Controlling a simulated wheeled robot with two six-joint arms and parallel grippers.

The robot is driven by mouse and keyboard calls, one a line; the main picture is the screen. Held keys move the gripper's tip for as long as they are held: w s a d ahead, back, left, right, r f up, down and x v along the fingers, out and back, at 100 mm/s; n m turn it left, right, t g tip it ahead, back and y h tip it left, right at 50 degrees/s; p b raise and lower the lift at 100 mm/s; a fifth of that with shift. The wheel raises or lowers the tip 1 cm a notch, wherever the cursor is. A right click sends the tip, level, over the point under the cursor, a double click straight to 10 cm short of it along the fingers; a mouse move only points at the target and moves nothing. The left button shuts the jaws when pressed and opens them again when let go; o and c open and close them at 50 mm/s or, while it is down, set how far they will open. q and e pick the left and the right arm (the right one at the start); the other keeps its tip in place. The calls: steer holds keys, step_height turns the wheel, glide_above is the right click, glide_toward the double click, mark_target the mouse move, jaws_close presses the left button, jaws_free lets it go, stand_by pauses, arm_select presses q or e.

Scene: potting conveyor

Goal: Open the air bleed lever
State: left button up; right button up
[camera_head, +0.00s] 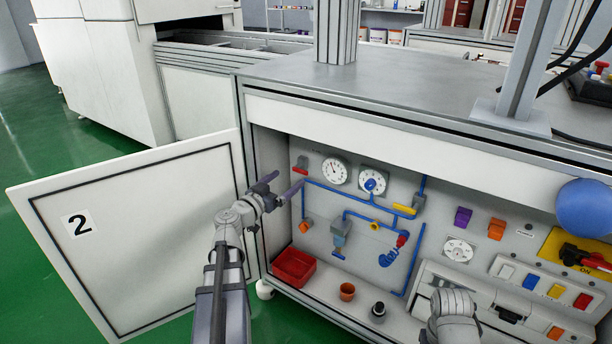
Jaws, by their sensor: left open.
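Blue air pipes (337,194) run across the back panel of the open cabinet. A red lever (301,165) sits at the pipes' upper left, and a yellow lever (404,209) sits on the right pipe. I cannot tell which is the air bleed lever. My left gripper (286,181) is open and empty at the cabinet's left opening, its fingers pointing toward the panel just below and left of the red lever. Contact does not show. My right arm (453,316) shows at the bottom right, and its fingers are not visible.
The cabinet door (140,235), marked 2, stands open at left. A red bin (294,268), an orange cup (347,291) and a dark knob (378,309) are on the cabinet floor. Gauges (335,171) sit above the pipes. A blue ball (585,208) and red switch (583,257) are at right.

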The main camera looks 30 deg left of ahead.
mark_target(299, 170)
arm_select(q)
steer(key=shift+w+d, duration=0.15)
steer(key=shift+w, duration=1.8)
steer(key=shift+w+d, duration=0.15)
steer(key=shift+w, duration=1.8)
steer(key=c, duration=1.3)
